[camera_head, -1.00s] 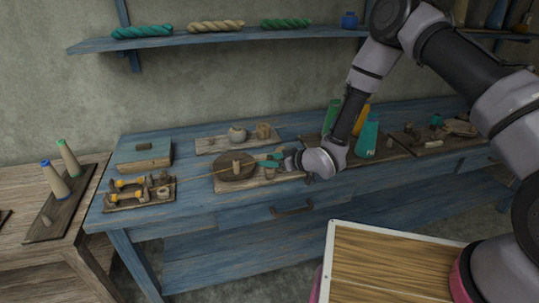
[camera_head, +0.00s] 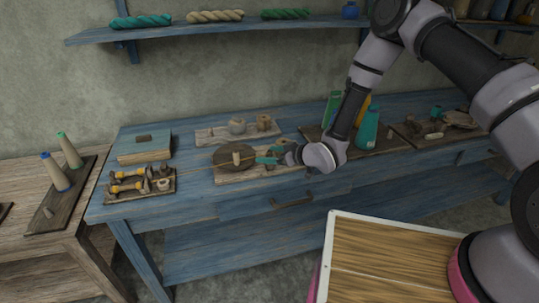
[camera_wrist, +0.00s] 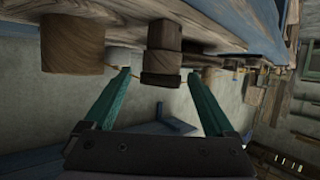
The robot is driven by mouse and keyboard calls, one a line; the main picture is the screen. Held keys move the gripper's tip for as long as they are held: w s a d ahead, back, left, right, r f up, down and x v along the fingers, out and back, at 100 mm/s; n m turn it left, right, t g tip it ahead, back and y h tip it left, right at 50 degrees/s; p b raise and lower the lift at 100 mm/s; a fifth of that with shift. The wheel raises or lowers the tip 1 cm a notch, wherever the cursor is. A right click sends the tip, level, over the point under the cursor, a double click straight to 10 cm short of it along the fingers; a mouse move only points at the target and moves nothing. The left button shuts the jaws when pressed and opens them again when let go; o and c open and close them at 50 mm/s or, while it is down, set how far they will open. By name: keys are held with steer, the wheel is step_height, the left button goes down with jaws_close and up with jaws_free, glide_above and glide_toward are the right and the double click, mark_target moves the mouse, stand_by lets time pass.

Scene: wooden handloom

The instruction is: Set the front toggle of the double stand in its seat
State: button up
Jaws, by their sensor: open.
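My gripper (camera_head: 262,156) has teal fingers and is far to the right of that board, over the board with the round dark disc. In the wrist view my gripper (camera_wrist: 158,82) is open and empty. A wooden peg with a dark end (camera_wrist: 162,52) stands out between and beyond the fingertips.
The round dark disc (camera_head: 228,158) with an upright peg lies just left of my gripper. A thin rod runs across there.

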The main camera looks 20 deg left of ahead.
steer(key=v, duration=1)
steer(key=shift+d, duration=0.25)
